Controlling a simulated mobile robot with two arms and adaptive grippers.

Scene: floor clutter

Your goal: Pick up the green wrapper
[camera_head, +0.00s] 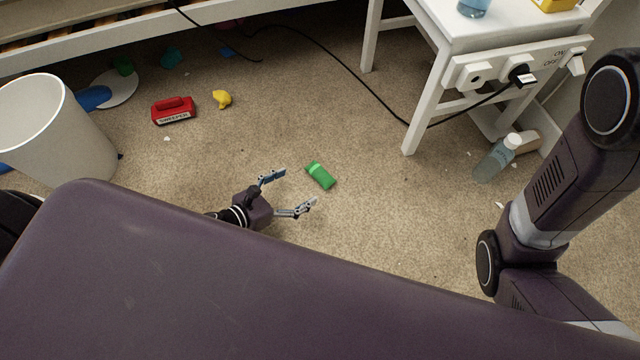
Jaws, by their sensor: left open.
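The green wrapper (321,175) lies on the beige carpet near the middle of the head view. It is a small green oblong with a lighter band near its upper end. My left gripper (293,190) is open, with its two fingers spread and pointing right toward the wrapper. The wrapper lies just beyond the fingertips, and a strip of carpet shows between them. Nothing shows between the fingers. My right arm shows at the right edge, but its gripper is out of view.
A white bin (92,135) stands at the left. A black cord (365,87) runs to a power strip on a white table (412,125). A clear bottle (495,160) lies at right. Carpet around the wrapper is clear.

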